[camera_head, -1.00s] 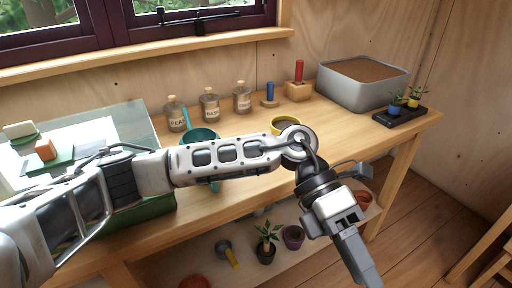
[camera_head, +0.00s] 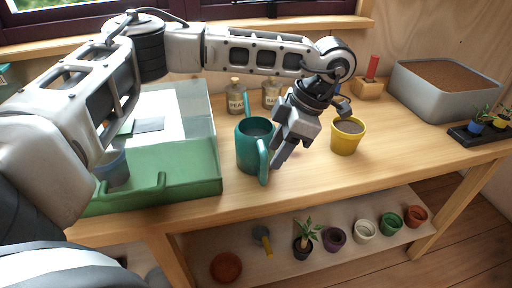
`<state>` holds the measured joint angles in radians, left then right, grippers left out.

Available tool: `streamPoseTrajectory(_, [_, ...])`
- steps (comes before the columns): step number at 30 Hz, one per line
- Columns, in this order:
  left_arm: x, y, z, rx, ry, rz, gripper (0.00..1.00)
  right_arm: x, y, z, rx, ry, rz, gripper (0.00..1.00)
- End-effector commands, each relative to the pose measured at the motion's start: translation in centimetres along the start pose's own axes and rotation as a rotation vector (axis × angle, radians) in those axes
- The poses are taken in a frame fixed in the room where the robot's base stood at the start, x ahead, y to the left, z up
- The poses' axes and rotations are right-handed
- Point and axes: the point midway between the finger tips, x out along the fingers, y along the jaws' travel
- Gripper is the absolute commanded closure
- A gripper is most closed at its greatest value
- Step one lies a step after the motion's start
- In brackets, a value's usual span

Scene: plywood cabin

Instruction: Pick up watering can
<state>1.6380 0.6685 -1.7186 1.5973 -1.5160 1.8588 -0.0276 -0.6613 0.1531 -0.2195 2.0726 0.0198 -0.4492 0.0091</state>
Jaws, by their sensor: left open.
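The teal watering can (camera_head: 250,151) stands upright on the wooden workbench, right of the green tray. Its handle (camera_head: 264,162) faces me on its right side, and a thin teal spout (camera_head: 247,103) rises at the back. My left gripper (camera_head: 282,156) comes down from above, just right of the can and close to its handle. It is open and holds nothing. I cannot tell whether a finger touches the handle. My right gripper is out of view.
A yellow pot (camera_head: 347,137) of soil stands right of the gripper. A green tray (camera_head: 190,168) with a glass pane is at left. Jars (camera_head: 237,98) stand behind. A grey soil bin (camera_head: 445,100) is at right. Small pots line the lower shelf (camera_head: 285,262).

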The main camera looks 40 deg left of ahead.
Motion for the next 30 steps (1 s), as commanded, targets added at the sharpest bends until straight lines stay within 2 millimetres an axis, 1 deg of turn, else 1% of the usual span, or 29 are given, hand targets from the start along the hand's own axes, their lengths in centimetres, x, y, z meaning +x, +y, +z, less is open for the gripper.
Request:
streamPoseTrajectory(1, [0.8, 0.0, 0.0, 0.000, 0.001, -0.002, 0.58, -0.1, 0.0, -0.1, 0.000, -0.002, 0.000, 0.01])
streamPoseTrajectory(3, [1.5, 0.0, 0.0, 0.000, 0.000, -0.001, 0.58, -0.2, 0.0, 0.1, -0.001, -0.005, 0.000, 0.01])
streamPoseTrajectory(8, [2.4, 0.0, 0.0, 0.000, -0.001, -0.001, 0.58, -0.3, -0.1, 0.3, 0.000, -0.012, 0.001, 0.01])
streamPoseTrajectory(10, [3.1, 0.1, -0.1, 0.000, 0.000, -0.003, 0.58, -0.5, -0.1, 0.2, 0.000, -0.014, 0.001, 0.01])
streamPoseTrajectory(15, [5.8, 0.3, -0.1, 0.002, 0.001, -0.003, 0.58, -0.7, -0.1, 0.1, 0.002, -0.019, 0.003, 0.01])
streamPoseTrajectory(18, [6.9, 0.3, 0.0, 0.001, -0.001, -0.001, 0.58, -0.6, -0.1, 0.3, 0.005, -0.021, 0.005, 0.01])
streamPoseTrajectory(21, [7.4, 0.3, 0.0, 0.001, -0.003, -0.001, 0.58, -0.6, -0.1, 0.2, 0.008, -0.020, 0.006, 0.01])
streamPoseTrajectory(26, [7.4, 0.3, 0.0, 0.001, -0.003, -0.001, 0.58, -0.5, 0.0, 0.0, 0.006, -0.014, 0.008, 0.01])
streamPoseTrajectory(27, [7.4, 0.3, 0.0, 0.001, -0.003, -0.001, 0.61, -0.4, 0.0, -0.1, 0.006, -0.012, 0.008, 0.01])
streamPoseTrajectory(29, [7.4, 0.3, 0.0, 0.001, -0.003, -0.001, 0.78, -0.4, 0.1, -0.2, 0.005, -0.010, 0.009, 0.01])
streamPoseTrajectory(30, [7.4, 0.3, 0.0, 0.001, -0.003, -0.001, 0.89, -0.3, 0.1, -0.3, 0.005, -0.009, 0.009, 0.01])
